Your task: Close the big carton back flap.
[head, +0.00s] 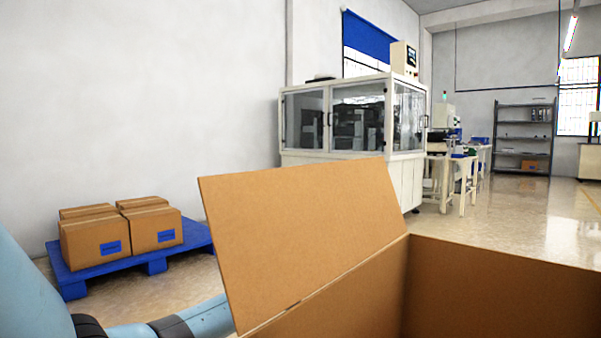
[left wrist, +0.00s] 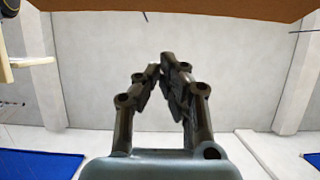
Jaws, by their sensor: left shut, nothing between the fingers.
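The big carton (head: 500,285) is open at the lower right of the head view, with its brown inner walls showing. One flap (head: 300,235) stands up and leans outward from its left rim; I cannot tell from the picture whether this is the back flap. My left arm passes behind this flap, which hides the left gripper in the head view. In the left wrist view my left gripper (left wrist: 163,68) is shut and empty. A brown cardboard surface (left wrist: 190,14) lies across the top of that view, apart from the fingertips in the picture. My right gripper is not in view.
A blue pallet (head: 75,283) with several small cartons (head: 95,240) stands on the floor at the left. A glass-walled machine (head: 355,120) stands behind the carton. Tables and a grey shelf (head: 523,135) are farther back. The floor at the right is clear.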

